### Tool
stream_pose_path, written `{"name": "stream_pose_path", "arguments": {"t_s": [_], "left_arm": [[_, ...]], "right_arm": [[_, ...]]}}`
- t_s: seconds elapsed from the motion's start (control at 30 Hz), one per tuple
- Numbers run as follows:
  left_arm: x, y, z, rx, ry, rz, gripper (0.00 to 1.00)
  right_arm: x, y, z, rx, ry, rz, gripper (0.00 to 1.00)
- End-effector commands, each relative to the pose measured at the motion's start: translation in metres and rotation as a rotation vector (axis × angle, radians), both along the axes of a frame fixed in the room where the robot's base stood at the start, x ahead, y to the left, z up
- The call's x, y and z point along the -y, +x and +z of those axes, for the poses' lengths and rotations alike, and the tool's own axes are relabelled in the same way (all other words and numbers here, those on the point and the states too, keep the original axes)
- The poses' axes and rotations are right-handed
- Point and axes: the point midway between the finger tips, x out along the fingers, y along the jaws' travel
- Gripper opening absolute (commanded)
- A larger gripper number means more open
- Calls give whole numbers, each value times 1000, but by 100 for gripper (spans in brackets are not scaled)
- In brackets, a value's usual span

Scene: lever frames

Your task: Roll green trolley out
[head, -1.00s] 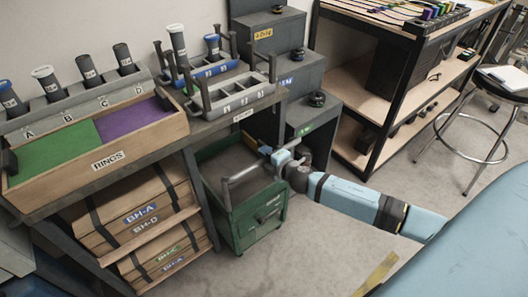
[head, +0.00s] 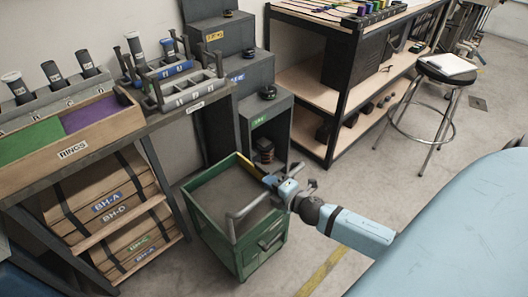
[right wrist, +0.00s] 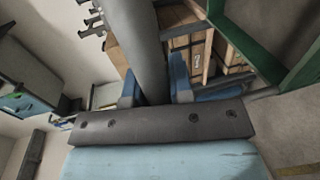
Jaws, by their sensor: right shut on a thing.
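The green trolley (head: 264,250) stands on the floor, in front of the gap between the workbench and the grey stepped cabinets. It is an open-topped box with a grey bar handle (head: 247,203) along its near top side. My right gripper (head: 277,184) is shut on the handle near its right end. In the right wrist view, the grey handle (right wrist: 154,45) runs between the two blue fingers (right wrist: 154,90), and part of the trolley's green frame (right wrist: 300,68) shows at the right. My left gripper is not in view.
The workbench (head: 190,112) with ring bins and boxed shelves stands left. Grey stepped cabinets (head: 265,107) stand behind the trolley. A black-framed shelf unit (head: 346,90) and a stool (head: 446,70) are at the right. The floor (head: 375,180) between trolley and stool is clear, with a yellow line (head: 322,268).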

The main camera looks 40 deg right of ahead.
Motion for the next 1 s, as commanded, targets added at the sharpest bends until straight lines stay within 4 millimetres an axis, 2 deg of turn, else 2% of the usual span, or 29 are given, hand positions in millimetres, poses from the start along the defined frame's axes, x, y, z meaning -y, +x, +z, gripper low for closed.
{"name": "stream_pose_path", "arguments": {"t_s": [0.2, 0.6, 0.63, 0.7, 0.73, 1.0], "left_arm": [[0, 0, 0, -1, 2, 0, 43], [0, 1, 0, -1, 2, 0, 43], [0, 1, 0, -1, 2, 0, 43], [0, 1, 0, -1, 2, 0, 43], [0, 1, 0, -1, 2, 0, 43], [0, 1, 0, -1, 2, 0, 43]], "right_arm": [[0, -9, 1, 1, 1, 0, 0], [0, -9, 1, 2, 0, 1, 0], [0, -9, 1, 2, 0, 1, 28], [0, -9, 1, 2, 0, 1, 44], [0, -9, 1, 2, 0, 1, 46], [1, -10, 1, 1, 0, 0, 46]]}}
